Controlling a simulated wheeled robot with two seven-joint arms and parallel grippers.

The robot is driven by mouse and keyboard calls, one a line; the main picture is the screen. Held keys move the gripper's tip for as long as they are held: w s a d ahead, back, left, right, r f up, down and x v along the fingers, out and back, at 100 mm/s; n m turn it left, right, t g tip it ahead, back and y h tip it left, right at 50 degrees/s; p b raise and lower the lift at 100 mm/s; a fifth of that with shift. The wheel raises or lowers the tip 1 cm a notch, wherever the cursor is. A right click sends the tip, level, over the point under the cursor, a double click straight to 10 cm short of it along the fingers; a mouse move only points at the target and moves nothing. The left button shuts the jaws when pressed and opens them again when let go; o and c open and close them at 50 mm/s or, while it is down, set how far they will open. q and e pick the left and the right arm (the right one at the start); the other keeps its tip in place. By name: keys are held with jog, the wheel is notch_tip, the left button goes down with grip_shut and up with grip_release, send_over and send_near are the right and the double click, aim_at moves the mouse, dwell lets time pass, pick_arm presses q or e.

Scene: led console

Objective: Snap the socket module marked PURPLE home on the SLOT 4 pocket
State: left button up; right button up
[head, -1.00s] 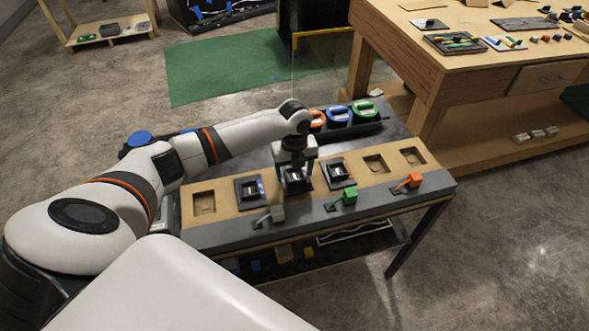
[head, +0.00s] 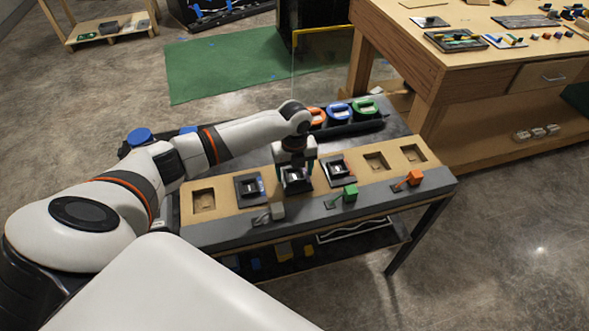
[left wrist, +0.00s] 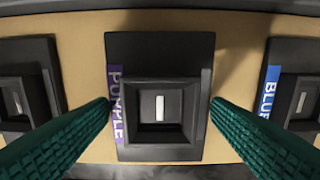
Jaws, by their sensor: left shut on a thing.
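The PURPLE socket module (left wrist: 160,55) is a dark plate with a raised square socket, its purple label along the left edge in the left wrist view. My left gripper (left wrist: 162,104) has its green fingers on both sides of the socket and is shut on it. In the head view the module (head: 296,186) is over the third pocket position from the left of the tan board (head: 226,196). I cannot tell whether it sits fully down. The pocket beneath is hidden, and no SLOT 4 marking is readable. My right gripper is not in view.
The BLUE module (head: 248,190) and another dark module (head: 337,172) flank it closely. Pockets at the far left (head: 204,203) and right (head: 376,162) are empty. Grey, green (head: 350,193) and orange levers line the front rail. Coloured-handled parts (head: 339,112) stand behind.

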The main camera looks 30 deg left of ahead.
pick_arm(q)
jog(key=shift+f, duration=0.4)
dwell(0.7)
jog(key=o, duration=1.1)
notch_tip(320, 180, up, 12)
jog(key=shift+b, duration=0.75)
jog(key=shift+d+f, duration=0.1)
